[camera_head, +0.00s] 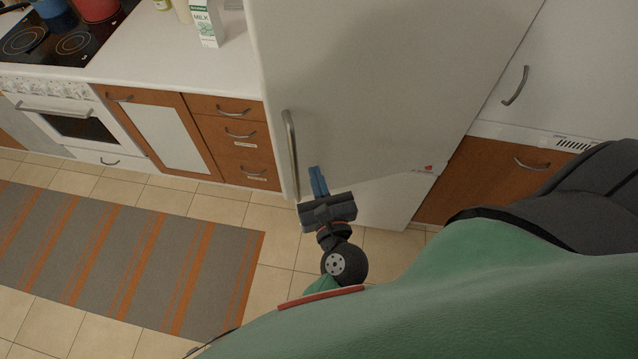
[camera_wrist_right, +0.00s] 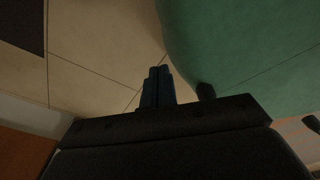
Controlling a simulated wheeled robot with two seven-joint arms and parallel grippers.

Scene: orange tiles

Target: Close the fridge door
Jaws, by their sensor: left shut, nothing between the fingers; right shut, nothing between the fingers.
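The fridge door (camera_head: 370,90) is a large white panel in the middle of the head view, with a vertical metal handle (camera_head: 291,152) near its left edge. No opening into the fridge shows, but I cannot tell whether the door is fully flush. My left gripper (camera_head: 318,180) is in front of the lower part of the door, just right of the handle's lower end. Its blue fingers are together and empty; I cannot tell if they touch the door. My right gripper (camera_wrist_right: 157,86) is shut and empty in the right wrist view, over the tiled floor near my green body.
A counter with a milk carton (camera_head: 207,24), wooden drawers (camera_head: 238,132) and a stove with oven (camera_head: 62,122) are left of the fridge. A white and wooden cabinet (camera_head: 490,180) stands to its right. A striped rug (camera_head: 130,255) lies on the floor at left.

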